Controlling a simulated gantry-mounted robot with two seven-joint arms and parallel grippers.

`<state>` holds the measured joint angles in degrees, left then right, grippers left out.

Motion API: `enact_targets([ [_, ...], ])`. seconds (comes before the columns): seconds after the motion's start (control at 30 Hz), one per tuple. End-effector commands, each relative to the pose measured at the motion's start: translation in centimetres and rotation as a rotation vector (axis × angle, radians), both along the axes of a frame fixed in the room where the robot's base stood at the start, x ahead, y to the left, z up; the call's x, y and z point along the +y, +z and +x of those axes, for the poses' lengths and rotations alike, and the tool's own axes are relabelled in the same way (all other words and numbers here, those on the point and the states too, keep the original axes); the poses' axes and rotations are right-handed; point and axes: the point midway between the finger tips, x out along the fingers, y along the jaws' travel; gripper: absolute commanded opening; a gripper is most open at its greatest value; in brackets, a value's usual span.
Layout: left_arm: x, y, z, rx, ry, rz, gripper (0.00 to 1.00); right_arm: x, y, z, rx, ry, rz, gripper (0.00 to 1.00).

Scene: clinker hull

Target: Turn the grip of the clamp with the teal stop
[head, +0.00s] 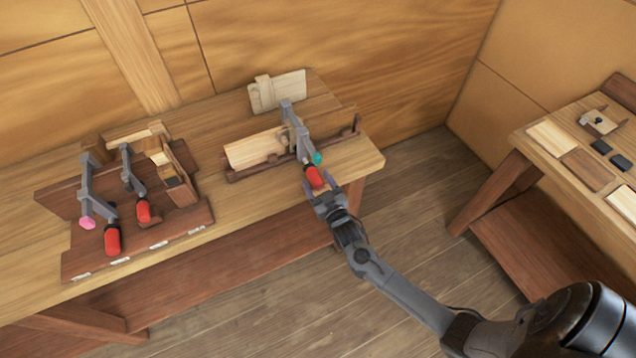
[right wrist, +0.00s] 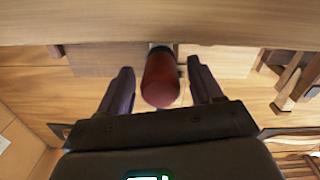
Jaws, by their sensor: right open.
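The clamp with the teal stop (head: 317,158) is a grey bar clamp (head: 298,127) set over light planks at the right part of the bench. Its red grip (head: 314,178) points toward the bench's front edge. My right gripper (head: 322,190) is at that grip, with its fingers open. In the right wrist view the red grip (right wrist: 160,80) stands between the two dark fingers (right wrist: 160,92), with a gap visible on each side. The teal stop is not visible in the wrist view. My left gripper is not in view.
A dark rack (head: 190,217) at the bench's left holds two more grey clamps with red grips (head: 112,240), one with a pink stop (head: 87,223). A pale block (head: 278,92) stands behind the teal-stop clamp. A second table (head: 575,180) is at right, with floor between.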

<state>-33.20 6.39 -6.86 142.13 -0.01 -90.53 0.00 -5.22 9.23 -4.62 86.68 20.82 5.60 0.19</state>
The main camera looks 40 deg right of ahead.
Motion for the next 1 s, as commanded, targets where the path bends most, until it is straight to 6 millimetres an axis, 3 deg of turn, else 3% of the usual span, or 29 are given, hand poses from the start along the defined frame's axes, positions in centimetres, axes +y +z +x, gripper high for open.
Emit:
enact_targets([
  [0.07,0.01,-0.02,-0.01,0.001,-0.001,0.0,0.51,0.01,0.0,-0.02,0.0,0.0,0.0,0.65],
  [0.43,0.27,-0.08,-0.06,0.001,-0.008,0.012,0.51,0.02,0.0,-0.04,0.0,0.0,0.0,0.1],
  [0.73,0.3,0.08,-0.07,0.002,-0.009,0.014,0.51,0.02,0.05,-0.05,-0.008,0.002,0.031,0.09],
  [1.0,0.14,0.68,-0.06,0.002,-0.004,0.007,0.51,0.03,0.13,-0.04,-0.046,0.012,0.175,0.09],
])
